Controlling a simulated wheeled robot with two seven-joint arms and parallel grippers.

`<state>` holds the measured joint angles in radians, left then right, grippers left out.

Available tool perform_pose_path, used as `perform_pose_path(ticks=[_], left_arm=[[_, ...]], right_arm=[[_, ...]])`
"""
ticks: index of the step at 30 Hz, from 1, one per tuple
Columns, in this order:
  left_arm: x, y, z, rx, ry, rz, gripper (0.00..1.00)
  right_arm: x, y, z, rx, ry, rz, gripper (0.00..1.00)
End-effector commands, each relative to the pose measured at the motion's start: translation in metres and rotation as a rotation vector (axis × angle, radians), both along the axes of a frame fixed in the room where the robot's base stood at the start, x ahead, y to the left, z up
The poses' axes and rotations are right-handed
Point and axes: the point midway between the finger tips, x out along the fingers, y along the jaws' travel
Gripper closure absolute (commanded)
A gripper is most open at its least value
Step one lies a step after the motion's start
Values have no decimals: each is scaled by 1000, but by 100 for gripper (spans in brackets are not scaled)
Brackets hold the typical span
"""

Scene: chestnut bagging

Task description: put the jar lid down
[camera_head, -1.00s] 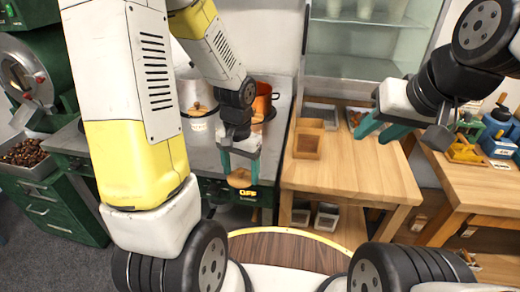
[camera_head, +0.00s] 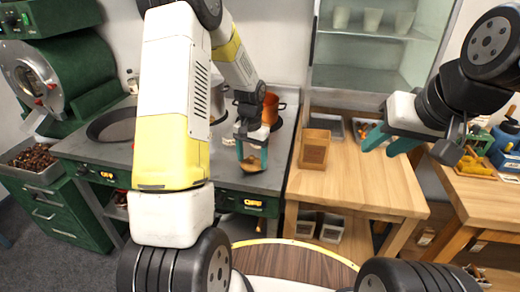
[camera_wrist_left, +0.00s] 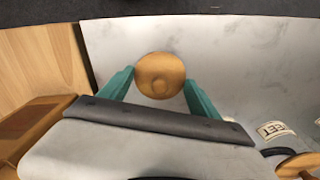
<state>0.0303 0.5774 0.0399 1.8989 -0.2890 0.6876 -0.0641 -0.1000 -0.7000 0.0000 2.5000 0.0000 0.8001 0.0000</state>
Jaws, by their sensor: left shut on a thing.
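The jar lid (camera_wrist_left: 160,75) is a round tan wooden disc with a small knob. It sits between the teal fingertips of my left gripper (camera_head: 252,160), which is shut on it. The lid also shows in the head view (camera_head: 251,164), low over the front right part of the grey counter (camera_head: 272,180). I cannot tell whether it touches the counter. My right gripper (camera_head: 390,142) is open and empty over the right side of the wooden table.
An orange pot (camera_head: 270,110) stands at the back of the counter. A dark round pan (camera_head: 112,124) lies at its left. The wooden table (camera_head: 350,185) to the right holds a tan wooden box (camera_head: 314,148). The counter around the lid looks clear.

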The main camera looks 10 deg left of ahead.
Motion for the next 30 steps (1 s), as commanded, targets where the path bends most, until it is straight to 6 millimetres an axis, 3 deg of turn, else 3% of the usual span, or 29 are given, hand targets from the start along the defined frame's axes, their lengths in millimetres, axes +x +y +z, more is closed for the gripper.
perform_pose_path(ticks=[3, 13, 14, 16, 26, 30], left_arm=[[-1, 0, -11, 0, 1, 1, 67], [0, 0, -14, 0, 0, 0, 67], [0, 0, -13, 0, 0, 0, 22], [0, 0, -13, 0, 0, 0, 9], [0, 0, -12, 0, -1, 0, 6], [1, 0, 0, 1, -3, 1, 6]], right_arm=[[0, 0, 0, 0, 0, 0, 64], [0, 0, 0, 0, 0, 0, 64], [0, 0, 0, 0, 0, 0, 64], [0, 0, 0, 0, 0, 0, 64], [0, 0, 0, 0, 0, 0, 64], [0, 0, 0, 0, 0, 0, 64]])
